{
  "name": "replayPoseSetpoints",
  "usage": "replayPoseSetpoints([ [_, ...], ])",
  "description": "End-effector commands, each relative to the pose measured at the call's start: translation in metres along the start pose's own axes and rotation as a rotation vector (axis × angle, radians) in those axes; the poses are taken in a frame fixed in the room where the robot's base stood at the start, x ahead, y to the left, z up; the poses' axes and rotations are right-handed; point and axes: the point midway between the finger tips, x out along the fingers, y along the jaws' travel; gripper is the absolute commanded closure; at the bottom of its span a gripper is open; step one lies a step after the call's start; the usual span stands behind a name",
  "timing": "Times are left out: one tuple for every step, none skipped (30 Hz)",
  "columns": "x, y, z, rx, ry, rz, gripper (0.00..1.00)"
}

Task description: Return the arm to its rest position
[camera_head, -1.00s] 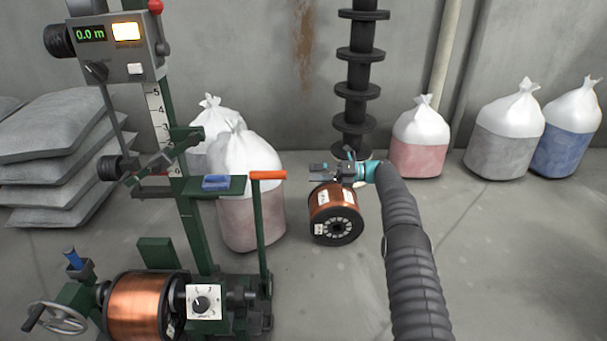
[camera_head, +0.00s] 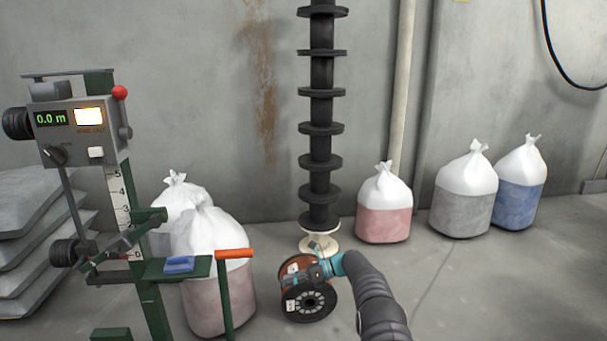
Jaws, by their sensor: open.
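My arm reaches in from the lower right. My gripper (camera_head: 318,268) is open and overlaps the upper right of a copper spool (camera_head: 290,272) with dark flanges and white labels. The spool's axis is horizontal. The gripper hides part of the spool; I cannot tell whether they touch. I see nothing held between the fingers.
A green winding machine with a display box (camera_head: 75,132) stands at left. White-topped sacks (camera_head: 215,235) stand beside it, and grey sacks (camera_head: 35,245) are stacked far left. A ribbed black column (camera_head: 321,160) rises behind. More bags (camera_head: 384,205) line the wall. Floor at right is clear.

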Motion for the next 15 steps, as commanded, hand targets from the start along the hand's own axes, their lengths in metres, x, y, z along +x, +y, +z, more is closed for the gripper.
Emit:
replayPoseSetpoints([
  [-0.001, 0.002, -0.01, -0.071, 0.054, -0.021, 0.43],
  [-0.003, 0.003, -0.017, -0.12, 0.09, -0.032, 0.43],
  [-0.005, 0.006, -0.026, -0.189, 0.142, -0.041, 0.43],
  [-0.008, 0.01, -0.03, -0.242, 0.182, -0.046, 0.43],
  [-0.012, 0.014, -0.034, -0.296, 0.223, -0.048, 0.43],
  [-0.017, 0.021, -0.038, -0.364, 0.273, -0.047, 0.43],
  [-0.021, 0.026, -0.041, -0.412, 0.308, -0.044, 0.43],
  [-0.025, 0.032, -0.042, -0.459, 0.342, -0.04, 0.43],
  [-0.031, 0.041, -0.044, -0.519, 0.387, -0.03, 0.43],
  [-0.035, 0.047, -0.045, -0.562, 0.418, -0.023, 0.43],
  [-0.04, 0.054, -0.045, -0.604, 0.448, -0.014, 0.43],
  [-0.047, 0.064, -0.045, -0.659, 0.488, -0.002, 0.43],
  [-0.052, 0.071, -0.045, -0.699, 0.516, 0.009, 0.43],
  [-0.057, 0.079, -0.045, -0.74, 0.545, 0.02, 0.43],
  [-0.063, 0.09, -0.044, -0.789, 0.58, 0.037, 0.43],
])
